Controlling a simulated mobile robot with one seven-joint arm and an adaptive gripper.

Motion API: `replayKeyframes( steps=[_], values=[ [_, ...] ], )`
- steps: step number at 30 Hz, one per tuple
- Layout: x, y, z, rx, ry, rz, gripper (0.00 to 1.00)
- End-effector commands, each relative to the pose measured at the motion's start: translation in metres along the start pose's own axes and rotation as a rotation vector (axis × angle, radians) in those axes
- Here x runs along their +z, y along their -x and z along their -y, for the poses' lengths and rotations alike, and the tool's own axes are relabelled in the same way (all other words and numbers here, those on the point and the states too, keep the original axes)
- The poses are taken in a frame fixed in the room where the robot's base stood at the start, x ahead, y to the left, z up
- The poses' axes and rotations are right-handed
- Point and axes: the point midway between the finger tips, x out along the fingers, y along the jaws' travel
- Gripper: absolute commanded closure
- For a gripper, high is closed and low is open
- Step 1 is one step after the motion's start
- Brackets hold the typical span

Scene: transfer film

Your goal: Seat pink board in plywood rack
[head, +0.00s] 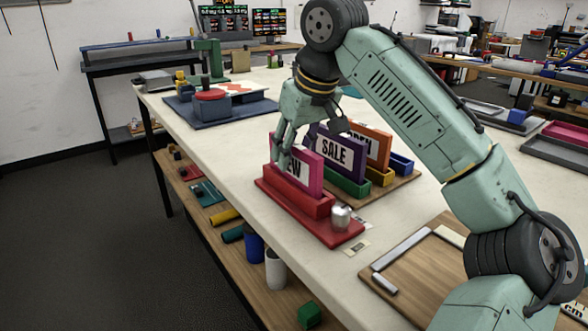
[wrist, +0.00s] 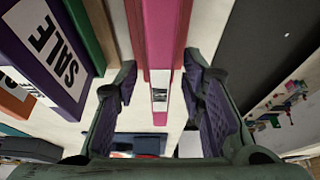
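The pink board (head: 315,178) stands upright in a red holder (head: 290,192), its white "NEW" label partly hidden by my gripper (head: 284,150). My gripper is over the board's far end, pointing down. In the wrist view, the pink board (wrist: 161,108) lies between two separated fingers, with gaps on both sides. A wooden base (head: 404,192) carries green, yellow and blue holders beside the red one. A second wooden panel with grey edge strips (head: 402,248) lies at the near right. I cannot tell which wooden piece is the plywood rack.
The purple "SALE" board (head: 322,146) and orange "OPEN" board (head: 377,143) stand close to the pink board's right. A silver knob (head: 341,216) sits on the red base. A blue-grey fixture (head: 218,105) is farther back. Pale tabletop is clear between them.

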Motion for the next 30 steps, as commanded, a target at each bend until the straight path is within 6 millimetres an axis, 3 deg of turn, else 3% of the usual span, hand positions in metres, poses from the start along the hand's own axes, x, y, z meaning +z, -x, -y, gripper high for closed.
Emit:
replayKeyframes(
  steps=[8, 24, 30],
  values=[
    [0.0001, -0.0004, 0.0002, 0.000, 0.000, 0.000, 0.63],
    [0.0001, -0.0004, 0.0002, 0.000, 0.000, 0.000, 0.99],
    [0.0002, -0.0004, 0.0002, 0.000, 0.000, 0.000, 1.00]
  ],
)
